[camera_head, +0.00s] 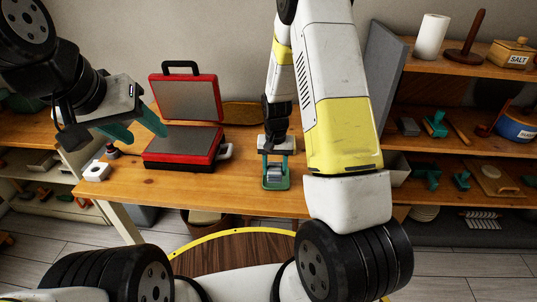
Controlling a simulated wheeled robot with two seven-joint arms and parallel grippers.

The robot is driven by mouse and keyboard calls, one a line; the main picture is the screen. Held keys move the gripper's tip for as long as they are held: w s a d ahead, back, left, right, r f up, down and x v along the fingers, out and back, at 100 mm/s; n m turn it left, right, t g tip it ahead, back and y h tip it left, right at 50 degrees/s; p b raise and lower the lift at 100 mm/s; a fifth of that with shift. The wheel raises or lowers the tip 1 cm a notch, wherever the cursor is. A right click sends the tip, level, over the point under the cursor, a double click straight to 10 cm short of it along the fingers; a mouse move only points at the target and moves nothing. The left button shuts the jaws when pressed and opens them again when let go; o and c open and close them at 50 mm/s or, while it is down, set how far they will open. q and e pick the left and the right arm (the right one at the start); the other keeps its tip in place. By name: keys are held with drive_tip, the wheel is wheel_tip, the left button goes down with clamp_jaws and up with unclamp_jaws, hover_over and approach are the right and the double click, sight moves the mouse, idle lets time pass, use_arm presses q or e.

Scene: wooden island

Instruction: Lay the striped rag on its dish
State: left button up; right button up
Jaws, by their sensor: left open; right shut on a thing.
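My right gripper (274,180) reaches down at the front middle of the wooden island, its teal fingers shut on a small grey-blue thing (272,175). This looks like the striped rag, but it is too small and too covered by the fingers to be sure. I cannot tell whether it touches the wood. I cannot make out the dish; it may be hidden by the gripper or arm.
An open red press (185,147) stands on the island (225,187). A grey panel (380,75) stands behind my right arm. Shelves at right hold a paper roll (431,37) and a salt box (511,53).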

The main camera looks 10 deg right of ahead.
sight(276, 170)
drive_tip(key=shift+w+d+f, duration=0.1)
drive_tip(key=shift+w+d, duration=0.15)
drive_tip(key=shift+w, duration=0.4)
drive_tip(key=shift+w+d+f, duration=0.1)
drive_tip(key=shift+w+d, duration=0.15)
drive_tip(key=shift+w, duration=0.35)
drive_tip(key=shift+w+d+f, duration=0.1)
drive_tip(key=shift+w+f, duration=0.05)
drive_tip(key=shift+f, duration=0.7)
drive_tip(key=shift+w+f, duration=0.15)
drive_tip(key=shift+f, duration=0.7)
drive_tip(key=shift+f, duration=0.15)
drive_tip(key=o, duration=1.2)
